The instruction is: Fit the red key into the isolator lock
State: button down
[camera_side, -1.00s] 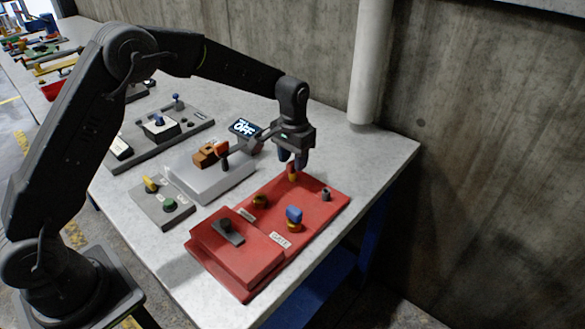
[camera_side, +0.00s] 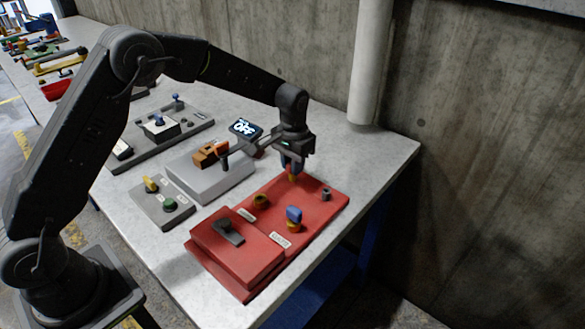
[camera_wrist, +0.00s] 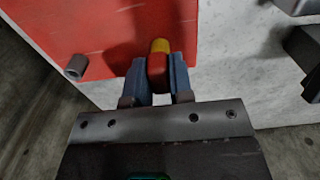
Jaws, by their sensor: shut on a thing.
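My gripper (camera_side: 291,168) is shut on the red key (camera_wrist: 156,66), which has a yellow end (camera_wrist: 160,46). The blue fingers clasp the key's sides in the wrist view. My gripper is over the far edge of the red panel (camera_side: 318,202); whether the yellow end touches the panel cannot be told. A brass ring lock (camera_side: 260,201) sits on the panel, left of and nearer than the gripper, with a small white label (camera_side: 246,214) beside it too blurred to read. A blue key (camera_side: 294,214) stands in another brass lock (camera_side: 293,227).
A small grey post (camera_side: 326,194) stands at the panel's right; it also shows in the wrist view (camera_wrist: 75,67). A raised red box with a black handle (camera_side: 228,232) is in front.

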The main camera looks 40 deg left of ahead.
jog(key=shift+r, duration=2.55)
jog(key=s+r, duration=0.3)
jog(key=s, duration=0.8)
jog(key=shift+s+r, duration=0.25)
jog(key=shift+s, duration=0.05)
jog(key=shift+f, duration=2.9)
jog(key=shift+f, duration=1.45)
jog(key=c, duration=0.9)
grip_release()
jog(key=shift+c, duration=0.2)
